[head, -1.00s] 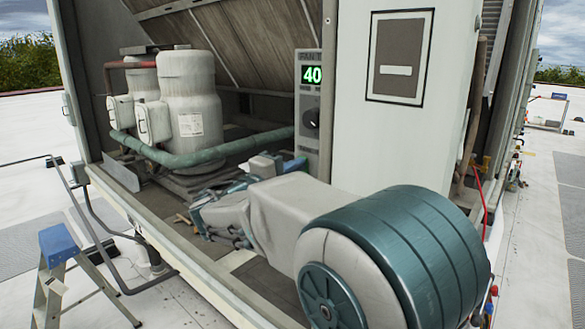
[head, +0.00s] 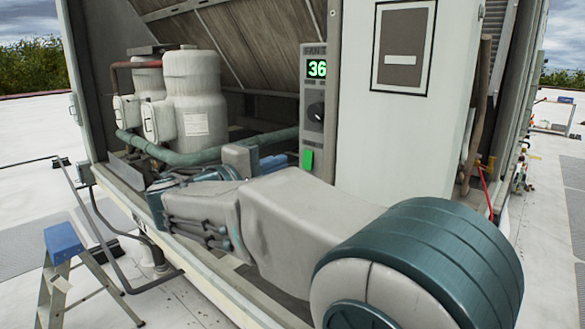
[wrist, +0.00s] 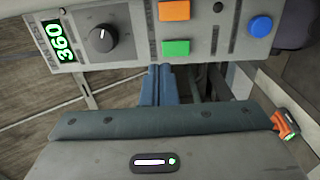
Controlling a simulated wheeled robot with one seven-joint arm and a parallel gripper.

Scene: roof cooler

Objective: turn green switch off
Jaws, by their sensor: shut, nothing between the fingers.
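The green switch (head: 308,160) is a small bright green block low on the grey control panel (head: 313,137). It also shows in the wrist view (wrist: 176,48), below an orange switch (wrist: 174,10) there. My gripper (head: 276,162) is left of the green switch in the head view, with its blue fingers pointing toward the panel. In the wrist view the fingers (wrist: 157,72) are together and empty, with their tips near the panel's lower edge, slightly left of the green switch. I cannot tell whether they touch the panel.
The panel carries a lit display (head: 317,68), a black knob (wrist: 103,38) and a blue button (wrist: 260,26). White tanks (head: 195,105) and a green pipe (head: 215,153) stand left. A white cabinet wall (head: 390,140) is right. A stepladder (head: 65,255) stands at lower left.

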